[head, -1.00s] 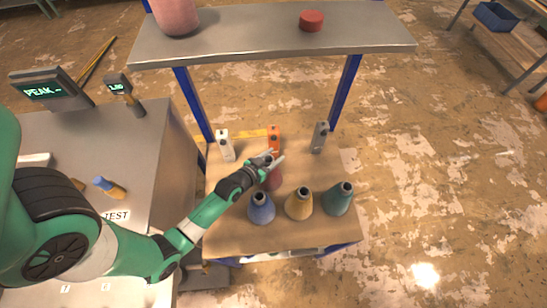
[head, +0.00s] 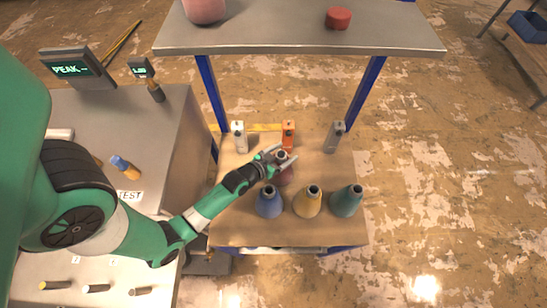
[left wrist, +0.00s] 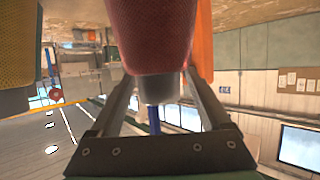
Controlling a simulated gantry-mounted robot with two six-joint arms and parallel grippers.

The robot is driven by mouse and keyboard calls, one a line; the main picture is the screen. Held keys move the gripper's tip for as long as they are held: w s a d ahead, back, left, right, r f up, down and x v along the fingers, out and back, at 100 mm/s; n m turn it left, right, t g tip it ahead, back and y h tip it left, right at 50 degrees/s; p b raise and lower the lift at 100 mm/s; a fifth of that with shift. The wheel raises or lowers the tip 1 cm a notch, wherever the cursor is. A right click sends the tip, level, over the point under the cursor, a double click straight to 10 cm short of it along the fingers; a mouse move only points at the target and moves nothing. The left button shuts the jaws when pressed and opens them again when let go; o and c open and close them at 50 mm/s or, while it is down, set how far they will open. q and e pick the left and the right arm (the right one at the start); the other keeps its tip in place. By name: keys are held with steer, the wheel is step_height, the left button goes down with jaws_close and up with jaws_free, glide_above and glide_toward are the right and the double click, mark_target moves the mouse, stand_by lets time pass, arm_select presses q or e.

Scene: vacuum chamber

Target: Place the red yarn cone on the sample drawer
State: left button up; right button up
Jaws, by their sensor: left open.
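The red yarn cone (head: 285,174) stands on the small wooden-topped table, behind the blue and yellow cones, partly covered by my left gripper. My left gripper (head: 281,155) is open at the cone's top, with its fingers on either side. In the left wrist view the red cone (left wrist: 152,38) fills the upper middle. Its grey tip points towards the palm, between the spread fingers of the left gripper (left wrist: 160,88). I cannot make out whether a finger touches it. I cannot identify the sample drawer in these views. My right gripper is not in view.
Blue (head: 269,202), yellow (head: 307,202) and green (head: 347,201) cones stand in front. White (head: 239,138), orange (head: 288,135) and grey (head: 334,138) items stand behind. A raised shelf (head: 290,38) spans the back. A metal bench (head: 130,115) with displays is at left.

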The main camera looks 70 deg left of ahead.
arm_select(q)
steer(key=v, duration=1)
steer(key=shift+s, duration=0.3)
steer(key=shift+d+r, duration=0.1)
